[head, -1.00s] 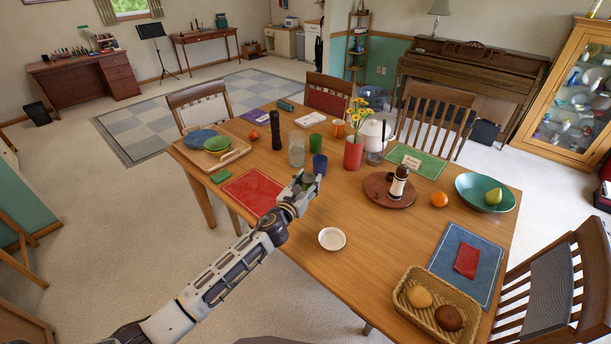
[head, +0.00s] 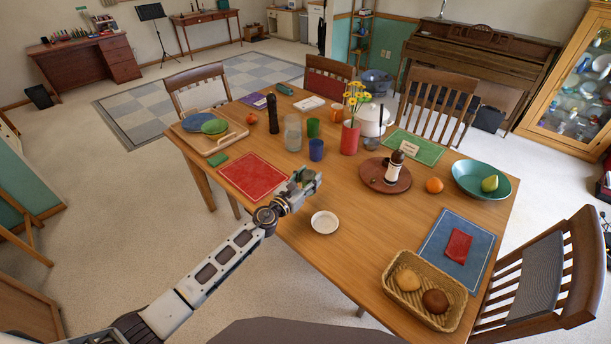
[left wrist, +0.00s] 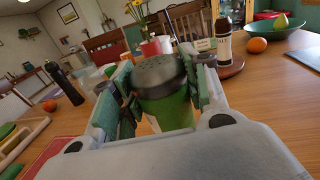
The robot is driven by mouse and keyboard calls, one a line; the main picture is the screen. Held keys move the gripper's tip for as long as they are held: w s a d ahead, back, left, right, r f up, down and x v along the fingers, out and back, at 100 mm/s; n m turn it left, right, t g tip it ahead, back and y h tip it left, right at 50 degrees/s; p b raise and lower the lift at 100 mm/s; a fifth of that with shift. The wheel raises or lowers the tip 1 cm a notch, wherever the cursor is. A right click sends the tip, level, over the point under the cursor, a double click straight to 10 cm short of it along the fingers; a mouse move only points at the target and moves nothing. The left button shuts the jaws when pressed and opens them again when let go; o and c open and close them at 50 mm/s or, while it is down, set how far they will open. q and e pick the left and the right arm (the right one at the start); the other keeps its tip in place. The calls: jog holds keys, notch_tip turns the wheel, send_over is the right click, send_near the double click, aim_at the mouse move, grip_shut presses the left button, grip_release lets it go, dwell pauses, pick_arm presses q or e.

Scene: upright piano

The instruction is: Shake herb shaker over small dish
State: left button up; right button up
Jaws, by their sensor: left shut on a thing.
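My left gripper (head: 309,180) is shut on the herb shaker, above the table's near-left edge. In the left wrist view, the herb shaker (left wrist: 163,90) has a grey perforated lid and a green body and sits between the two fingers (left wrist: 165,100). In the head view the fingers hide most of it. The small white dish (head: 325,222) lies on the table, just below and right of the gripper in the head view, and looks empty. The dish cannot be made out in the left wrist view. My right gripper is not in view.
A red placemat (head: 252,177) lies left of the gripper. Behind it stand a blue cup (head: 316,150) and a red vase (head: 350,138) with flowers. A round board (head: 371,178) with a bottle is to the right. A bread basket (head: 397,303) sits at the near edge.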

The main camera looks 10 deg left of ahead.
pick_arm(q)
jog(key=shift+s+d+f+h, duration=0.1)
jog(key=shift+s+d+h, duration=0.2)
jog(key=shift+d, duration=0.1)
jog(key=shift+f+m, duration=0.1)
jog(key=shift+m, duration=0.3)
